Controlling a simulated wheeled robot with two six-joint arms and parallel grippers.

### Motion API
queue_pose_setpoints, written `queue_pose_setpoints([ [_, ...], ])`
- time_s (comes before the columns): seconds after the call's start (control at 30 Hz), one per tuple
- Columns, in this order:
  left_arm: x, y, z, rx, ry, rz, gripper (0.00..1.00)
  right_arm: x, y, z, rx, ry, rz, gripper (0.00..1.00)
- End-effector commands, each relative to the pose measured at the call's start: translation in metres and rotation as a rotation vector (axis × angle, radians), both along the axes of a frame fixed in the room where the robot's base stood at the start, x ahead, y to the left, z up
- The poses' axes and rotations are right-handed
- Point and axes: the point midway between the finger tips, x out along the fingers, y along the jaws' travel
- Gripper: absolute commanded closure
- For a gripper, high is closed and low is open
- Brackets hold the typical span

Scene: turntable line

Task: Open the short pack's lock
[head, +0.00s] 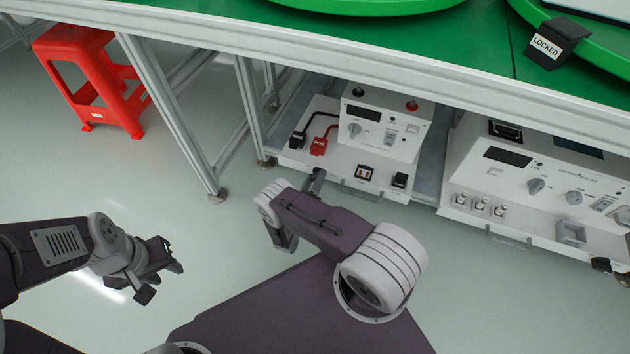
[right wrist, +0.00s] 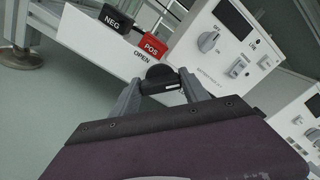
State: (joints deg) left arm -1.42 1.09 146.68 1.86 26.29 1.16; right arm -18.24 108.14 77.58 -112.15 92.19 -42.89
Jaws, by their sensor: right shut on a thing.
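My right gripper (right wrist: 160,88) is shut on a dark round knob (right wrist: 158,72) at the front edge of a white pack (head: 345,180). The word OPEN is printed just above the knob in the right wrist view. The pack bears black NEG (right wrist: 116,19) and red POS (right wrist: 151,46) plugs and a panel with a dial. How far the knob is turned cannot be told. My left gripper (head: 160,278) is open and empty over the floor.
A wider white unit (head: 520,205) stands to the right of the pack under the green-topped bench (head: 400,45). A black block marked LOCKED (head: 548,45) is on the bench. A red stool (head: 98,80) stands at left; the floor in front is clear.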

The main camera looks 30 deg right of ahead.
Motion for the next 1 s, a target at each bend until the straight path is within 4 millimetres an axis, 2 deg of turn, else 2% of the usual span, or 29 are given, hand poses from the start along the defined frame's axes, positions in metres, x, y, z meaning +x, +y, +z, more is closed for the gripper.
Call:
queue_pose_setpoints([
  [0.6,0.000,0.000,-0.024,0.000,0.000,0.000,0.64,0.001,0.001,-0.004,-0.349,0.410,0.000,0.88],
  [1.0,0.000,0.000,-0.029,0.000,0.000,0.000,0.64,0.001,0.001,-0.004,-0.464,0.546,0.001,0.88],
])
